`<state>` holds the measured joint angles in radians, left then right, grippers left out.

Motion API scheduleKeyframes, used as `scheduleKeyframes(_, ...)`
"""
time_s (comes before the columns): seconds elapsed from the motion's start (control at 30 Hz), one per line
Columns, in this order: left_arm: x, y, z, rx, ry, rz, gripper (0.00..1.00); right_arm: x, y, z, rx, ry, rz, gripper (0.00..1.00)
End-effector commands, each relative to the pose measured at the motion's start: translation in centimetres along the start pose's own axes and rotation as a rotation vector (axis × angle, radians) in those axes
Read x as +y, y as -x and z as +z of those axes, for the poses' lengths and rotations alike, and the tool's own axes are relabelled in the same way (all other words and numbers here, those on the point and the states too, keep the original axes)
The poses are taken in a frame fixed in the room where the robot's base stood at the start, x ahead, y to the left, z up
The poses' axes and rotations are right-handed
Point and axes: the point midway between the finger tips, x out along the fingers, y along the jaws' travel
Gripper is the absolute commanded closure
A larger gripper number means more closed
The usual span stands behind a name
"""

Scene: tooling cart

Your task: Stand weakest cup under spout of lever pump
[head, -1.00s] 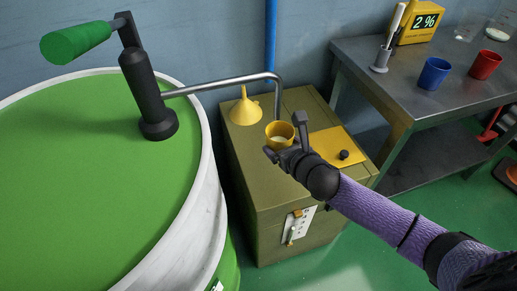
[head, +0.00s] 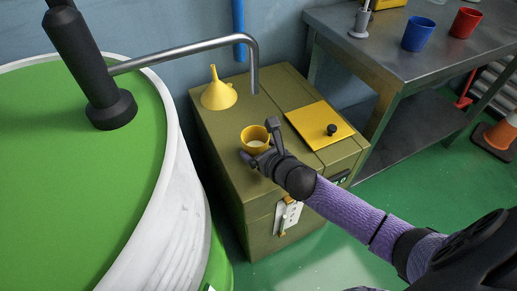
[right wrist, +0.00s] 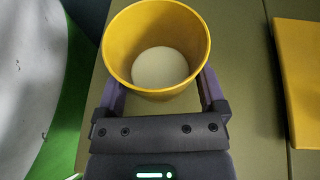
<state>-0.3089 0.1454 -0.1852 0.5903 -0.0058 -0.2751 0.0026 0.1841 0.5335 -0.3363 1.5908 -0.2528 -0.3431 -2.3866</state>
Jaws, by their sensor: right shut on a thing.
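My right gripper (head: 262,146) is shut on a yellow cup (head: 255,135) over the olive chest's top. In the right wrist view the cup (right wrist: 157,45) sits upright between the fingers, with pale contents at its bottom. I cannot tell whether it touches the chest. The lever pump (head: 88,60) stands on the green drum, and its grey spout (head: 254,70) bends down above the chest. The spout end is behind the cup and higher in the picture. A blue cup (head: 418,34) and a red cup (head: 466,22) stand on the metal bench. My left gripper is not in view.
The olive chest (head: 225,125) carries a yellow funnel (head: 218,92) at the back left and a yellow plate with a black knob (head: 318,122) at the right. The green drum (head: 60,190) borders the left. The metal bench (head: 385,65) stands at the right.

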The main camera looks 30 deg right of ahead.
Motion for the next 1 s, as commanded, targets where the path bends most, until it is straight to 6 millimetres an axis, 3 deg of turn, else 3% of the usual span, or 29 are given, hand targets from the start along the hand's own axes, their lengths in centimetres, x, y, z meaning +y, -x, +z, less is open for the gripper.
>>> scheduleKeyframes(0.03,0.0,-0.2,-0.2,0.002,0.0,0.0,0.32,0.0,-0.1,-0.2,0.001,0.0,0.0,0.71)
scheduleKeyframes(0.07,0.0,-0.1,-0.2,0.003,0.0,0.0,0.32,0.0,-0.1,-0.2,0.0,0.0,0.0,0.06)
scheduleKeyframes(0.1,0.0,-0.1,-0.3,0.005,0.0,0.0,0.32,0.0,-0.1,-0.1,0.0,0.0,0.0,0.0)
scheduleKeyframes(0.43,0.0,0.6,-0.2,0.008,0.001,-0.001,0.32,0.0,0.7,0.3,0.001,0.0,0.0,0.0)
scheduleKeyframes(0.8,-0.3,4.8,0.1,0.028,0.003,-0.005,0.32,0.0,9.3,0.6,0.0,0.0,0.0,0.0)
scheduleKeyframes(1.0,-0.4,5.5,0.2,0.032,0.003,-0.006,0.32,0.0,11.8,0.3,0.0,-0.002,0.0,0.0)
